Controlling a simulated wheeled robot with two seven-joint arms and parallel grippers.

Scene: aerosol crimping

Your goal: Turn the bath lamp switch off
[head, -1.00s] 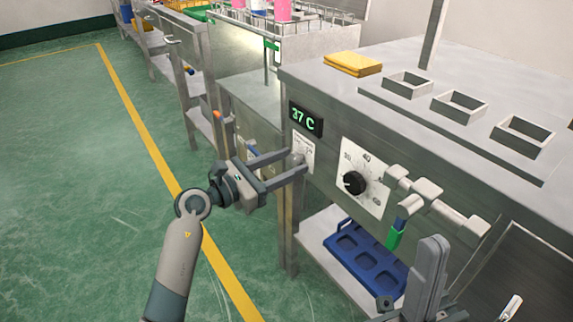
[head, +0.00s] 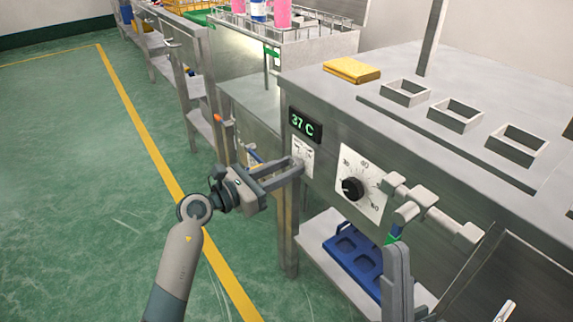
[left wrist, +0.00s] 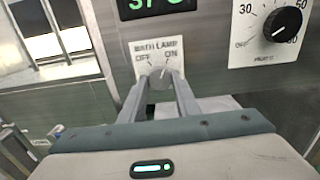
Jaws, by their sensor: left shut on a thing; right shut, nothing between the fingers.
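The bath lamp switch has a white plate (left wrist: 160,58) marked OFF on the left and ON on the right, in the left wrist view. In the head view the plate (head: 302,152) is on the steel bath's front, below the 37 C display. My left gripper (left wrist: 162,76) is shut on the small switch lever, at the plate's lower middle. The fingertips mostly hide the lever, so I cannot tell which side it points to. The left gripper also shows in the head view (head: 298,167). My right gripper (head: 397,262) is shut and empty, in front of the bath.
A black dial (head: 352,188) on a white scale is right of the switch. A blue rack (head: 355,258) lies on the shelf below. A yellow cloth (head: 352,70) is on the bath top.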

